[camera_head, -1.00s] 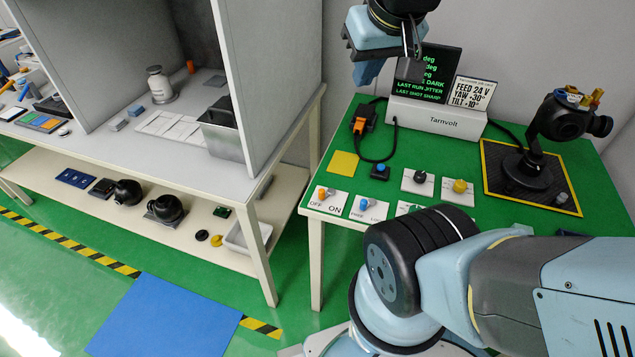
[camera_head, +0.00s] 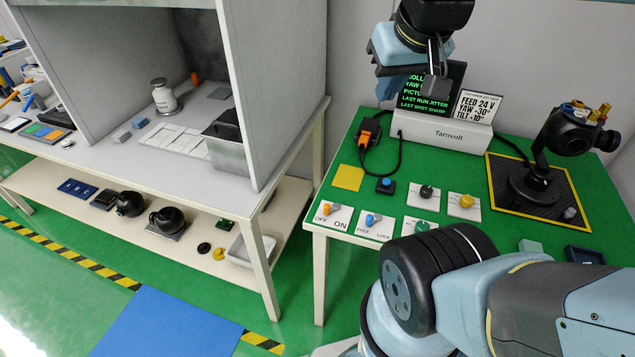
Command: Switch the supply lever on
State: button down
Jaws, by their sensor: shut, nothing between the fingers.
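The supply lever (camera_head: 325,209) is a small orange-tipped lever on a white plate (camera_head: 341,224) marked OFF and ON, at the front left corner of the green table. Its orange tip leans to the left, on the OFF side. My gripper (camera_head: 436,88) hangs from the top of the picture with its dark fingers together and nothing between them. It is in front of the Tarnvolt display, up and to the right of the lever, well apart from it.
A blue-tipped lever (camera_head: 372,219) marked FREE and LOCK is right beside it. Black (camera_head: 426,191), yellow (camera_head: 466,201) and green (camera_head: 422,226) knobs stand nearby. The Tarnvolt unit (camera_head: 447,132) is behind, the gimbal camera (camera_head: 570,125) at right. My arm covers the table's front right.

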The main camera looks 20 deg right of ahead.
aim_at(327, 209)
jog(key=z, duration=0.35)
jog(key=k, duration=1.35)
jog(key=u, duration=0.45)
jog(key=i, duration=1)
jog(key=z, duration=0.05)
